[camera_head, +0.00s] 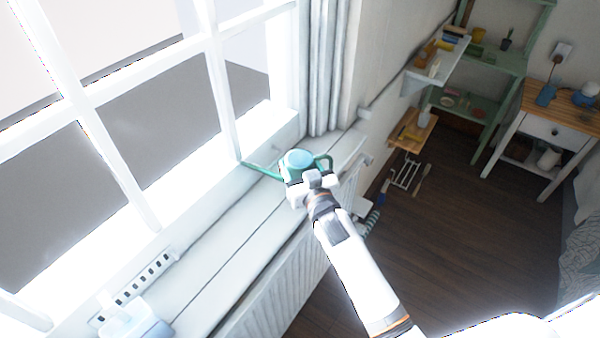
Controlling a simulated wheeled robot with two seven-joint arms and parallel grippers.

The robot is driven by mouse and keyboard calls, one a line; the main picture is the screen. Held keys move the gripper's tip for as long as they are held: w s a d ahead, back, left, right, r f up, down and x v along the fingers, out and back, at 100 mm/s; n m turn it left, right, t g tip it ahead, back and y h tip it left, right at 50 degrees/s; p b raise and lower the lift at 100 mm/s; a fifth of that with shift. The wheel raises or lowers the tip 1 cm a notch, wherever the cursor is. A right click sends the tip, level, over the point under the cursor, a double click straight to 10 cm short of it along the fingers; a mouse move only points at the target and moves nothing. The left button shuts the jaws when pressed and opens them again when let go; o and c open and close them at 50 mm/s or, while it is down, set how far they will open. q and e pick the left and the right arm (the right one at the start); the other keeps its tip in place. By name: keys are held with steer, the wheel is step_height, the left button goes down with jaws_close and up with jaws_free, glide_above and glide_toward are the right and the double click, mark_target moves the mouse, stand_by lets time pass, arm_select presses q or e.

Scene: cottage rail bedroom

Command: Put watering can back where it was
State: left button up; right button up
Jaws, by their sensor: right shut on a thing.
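The watering can (299,159) is teal with a pale blue round top, a thin spout pointing left toward the window and a handle loop on the right. It is at the far part of the white windowsill (225,240), near the corner by the curtain. I cannot tell whether its base touches the sill. My right gripper (308,182) is shut on the watering can from the near side, and hides its lower part. My left gripper is not in view.
The white-framed window (215,75) borders the sill on the left, with a grey curtain (328,65) behind the can. A power strip (135,287) lies on the near sill. A radiator (275,300) is below. A green shelf (490,60) and a side table (545,130) stand at right.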

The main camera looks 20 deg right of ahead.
step_height(320, 180, down, 2)
steer(key=shift+f, duration=0.1)
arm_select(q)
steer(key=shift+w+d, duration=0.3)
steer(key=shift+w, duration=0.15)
arm_select(e)
steer(key=shift+f, duration=0.15)
steer(key=o, duration=0.8)
steer(key=shift+f, duration=0.25)
steer(key=o, duration=0.4)
steer(key=shift+r, duration=0.1)
steer(key=shift+o, duration=0.2)
